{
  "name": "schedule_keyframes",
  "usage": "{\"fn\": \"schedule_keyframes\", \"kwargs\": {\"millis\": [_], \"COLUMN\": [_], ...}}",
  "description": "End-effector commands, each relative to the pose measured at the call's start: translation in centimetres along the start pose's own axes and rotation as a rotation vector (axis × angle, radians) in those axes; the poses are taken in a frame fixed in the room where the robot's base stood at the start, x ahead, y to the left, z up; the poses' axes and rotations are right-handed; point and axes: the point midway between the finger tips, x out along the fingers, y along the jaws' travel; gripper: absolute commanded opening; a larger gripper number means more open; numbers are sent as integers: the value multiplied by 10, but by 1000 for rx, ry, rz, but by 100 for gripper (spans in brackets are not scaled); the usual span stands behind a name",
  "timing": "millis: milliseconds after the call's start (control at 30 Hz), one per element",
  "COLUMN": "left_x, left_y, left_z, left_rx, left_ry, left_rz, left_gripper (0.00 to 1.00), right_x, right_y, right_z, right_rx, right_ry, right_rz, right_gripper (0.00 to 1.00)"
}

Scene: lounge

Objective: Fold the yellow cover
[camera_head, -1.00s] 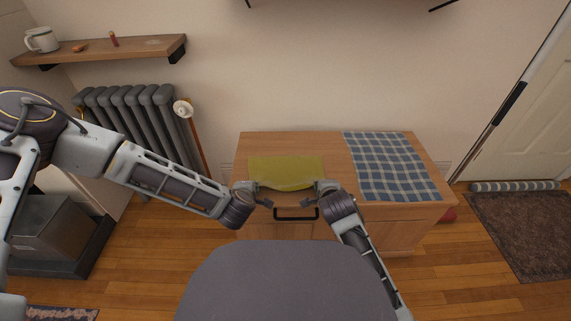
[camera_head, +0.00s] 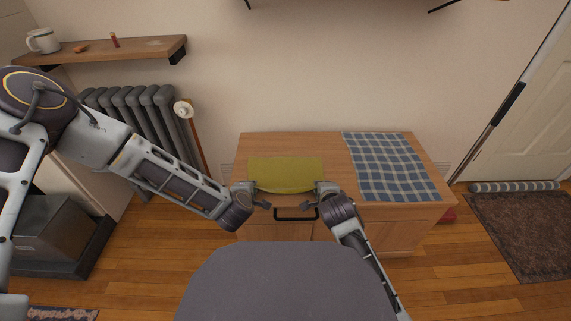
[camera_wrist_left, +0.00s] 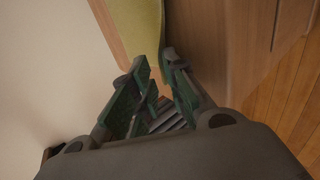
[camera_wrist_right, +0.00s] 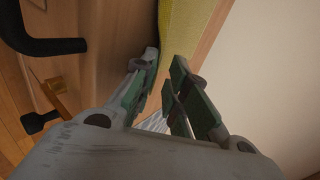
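The yellow cover (camera_head: 285,172) lies on the left part of the wooden cabinet top, its front edge bending down over the cabinet's front edge. My left gripper (camera_head: 258,196) is at its front left corner, and my right gripper (camera_head: 318,196) is at its front right corner. The cover also shows beyond the fingertips in the left wrist view (camera_wrist_left: 141,28) and the right wrist view (camera_wrist_right: 183,28). In both wrist views the fingers are apart, with a narrow gap at the tips close to the cover's edge. Whether they touch the cloth is unclear.
A blue checked cloth (camera_head: 390,165) covers the right part of the cabinet top (camera_head: 335,150). A black drawer handle (camera_head: 296,217) sits just below my grippers. A grey radiator (camera_head: 130,105) and a wooden wall shelf (camera_head: 110,50) are at the left.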

Motion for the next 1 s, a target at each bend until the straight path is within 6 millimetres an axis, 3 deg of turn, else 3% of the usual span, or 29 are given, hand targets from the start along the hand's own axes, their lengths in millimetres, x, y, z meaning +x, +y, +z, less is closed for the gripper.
{"fn": "schedule_keyframes", "kwargs": {"millis": [33, 133, 533, 1000], "left_x": [0, 0, -6, -46], "left_y": [0, 0, 4, 23], "left_z": [0, 0, 0, 0], "left_rx": [0, 0, -1, -2], "left_ry": [0, 0, 0, -1], "left_rz": [0, 0, -1, -1], "left_gripper": [26, 39, 39, 39], "right_x": [0, 0, -6, -48], "right_y": [0, 0, -4, -22], "right_z": [0, 0, 0, 3], "right_rx": [0, 0, 1, 4], "right_ry": [0, 0, 0, -8], "right_rz": [0, 0, 0, 0], "right_gripper": [26, 39, 39, 39]}}
